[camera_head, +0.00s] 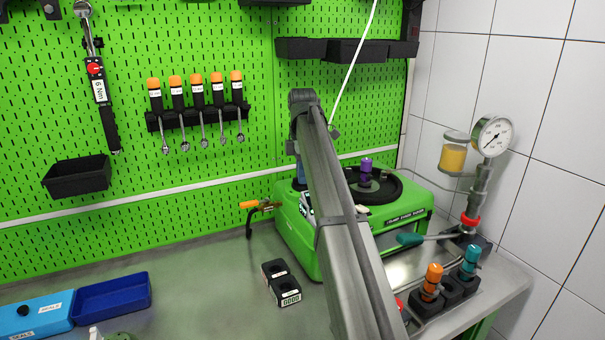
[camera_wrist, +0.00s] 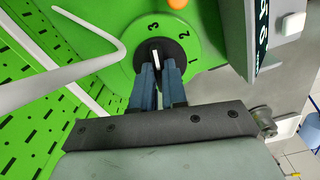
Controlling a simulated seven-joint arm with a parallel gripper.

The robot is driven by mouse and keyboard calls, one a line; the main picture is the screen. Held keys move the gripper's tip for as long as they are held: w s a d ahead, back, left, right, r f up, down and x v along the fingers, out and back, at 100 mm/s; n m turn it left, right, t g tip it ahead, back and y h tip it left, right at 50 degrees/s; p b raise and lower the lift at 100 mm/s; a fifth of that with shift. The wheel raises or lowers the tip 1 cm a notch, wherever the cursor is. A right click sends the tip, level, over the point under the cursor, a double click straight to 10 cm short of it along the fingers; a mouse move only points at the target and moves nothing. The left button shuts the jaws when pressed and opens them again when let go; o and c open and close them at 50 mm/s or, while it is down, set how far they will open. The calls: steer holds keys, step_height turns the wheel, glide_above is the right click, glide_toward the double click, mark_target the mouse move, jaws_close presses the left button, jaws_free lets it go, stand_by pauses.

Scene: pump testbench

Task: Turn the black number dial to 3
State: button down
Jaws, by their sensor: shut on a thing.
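The black number dial (camera_wrist: 154,58) sits on a round green plate (camera_wrist: 192,48) in the wrist view. The plate shows the numbers 3, 2 and 1, with the 3 at the top of the picture. A white mark on the dial runs roughly up and down and points about toward the 3. My gripper (camera_wrist: 158,72) has its blue fingers shut on the dial, one on each side. The fingers cover the dial's lower part. In the head view my arm hides the dial.
The green pump testbench (camera_head: 297,240) stands under my arm. An orange button (camera_wrist: 177,3) is beside the dial plate. The worktop's middle left is clear.

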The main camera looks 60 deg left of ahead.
steer(key=c, duration=1.2)
jaws_free()
steer(key=shift+o, duration=0.2)
step_height(320, 180, up, 12)
